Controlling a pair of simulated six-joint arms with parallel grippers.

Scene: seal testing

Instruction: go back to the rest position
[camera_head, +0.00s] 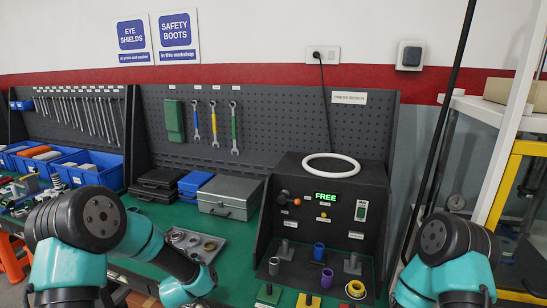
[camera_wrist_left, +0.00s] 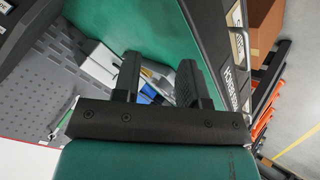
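My left gripper (camera_wrist_left: 160,75) shows in the left wrist view with its two dark fingers apart and nothing held between them. A small blue thing and pale blocks show behind the fingers, further off. In the head view, my left arm bends down at the lower left, and its gripper is out of the picture. My right arm shows at the lower right of the head view, and its gripper is out of the picture too.
A dark test stand (camera_head: 327,213) with a lit FREE display and a white ring (camera_head: 331,166) on top stands at the centre right. A tray of rings (camera_head: 193,245), a grey case (camera_head: 231,197) and blue bins (camera_head: 90,167) are on the green bench. A shelf frame stands at right.

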